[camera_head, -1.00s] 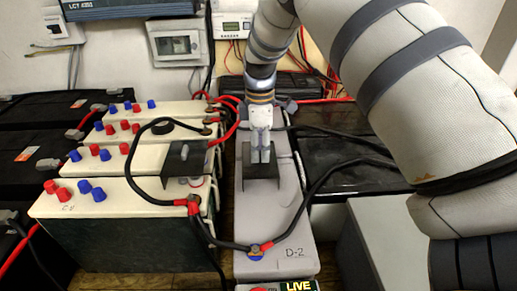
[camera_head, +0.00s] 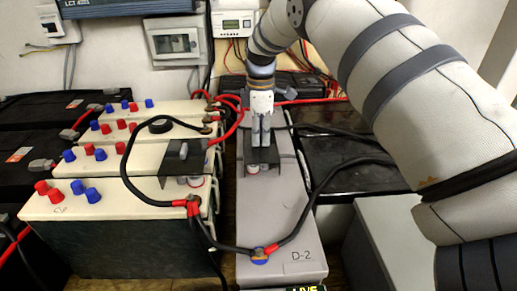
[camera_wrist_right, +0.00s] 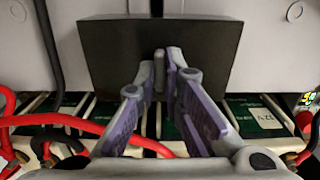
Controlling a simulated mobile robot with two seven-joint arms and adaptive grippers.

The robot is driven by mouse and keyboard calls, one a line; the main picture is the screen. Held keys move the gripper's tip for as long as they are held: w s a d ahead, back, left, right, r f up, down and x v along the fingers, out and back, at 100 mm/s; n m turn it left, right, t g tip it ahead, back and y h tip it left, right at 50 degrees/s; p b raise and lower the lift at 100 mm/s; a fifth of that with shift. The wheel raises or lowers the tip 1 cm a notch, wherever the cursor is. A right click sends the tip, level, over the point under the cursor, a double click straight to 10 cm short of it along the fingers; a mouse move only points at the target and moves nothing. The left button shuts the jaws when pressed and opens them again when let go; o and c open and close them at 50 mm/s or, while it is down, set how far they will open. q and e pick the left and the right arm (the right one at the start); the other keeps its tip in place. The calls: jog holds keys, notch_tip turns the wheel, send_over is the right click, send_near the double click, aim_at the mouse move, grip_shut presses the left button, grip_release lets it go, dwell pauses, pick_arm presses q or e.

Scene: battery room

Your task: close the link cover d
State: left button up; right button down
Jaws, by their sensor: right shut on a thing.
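A black cover plate (camera_head: 273,156) stands over the grey battery block marked D-2 (camera_head: 285,215), toward its far half. A small terminal (camera_head: 253,168) shows below its near edge. My right gripper (camera_head: 261,143) reaches down to this cover from behind. In the right wrist view the cover is a broad dark plate (camera_wrist_right: 110,55), and my right gripper (camera_wrist_right: 165,60) is shut on a small grey tab at its middle. The fingers hide part of the tab. I cannot tell the cover's exact tilt. My left gripper is not in view.
Another black cover (camera_head: 175,160) stands on the cream batteries (camera_head: 110,205) to the left. A black cable (camera_head: 315,205) loops from the grey block's near terminal (camera_head: 260,254) to the right. Red cables (camera_head: 228,128) run close by on the left.

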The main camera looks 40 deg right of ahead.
jog(key=shift+w+d+r, duration=0.1)
jog(key=shift+w+d, duration=0.2)
jog(key=shift+w, duration=0.05)
jog(key=c, duration=1.7)
grip_release()
jog(key=shift+w, duration=0.1)
notch_tip(320, 180, up, 12)
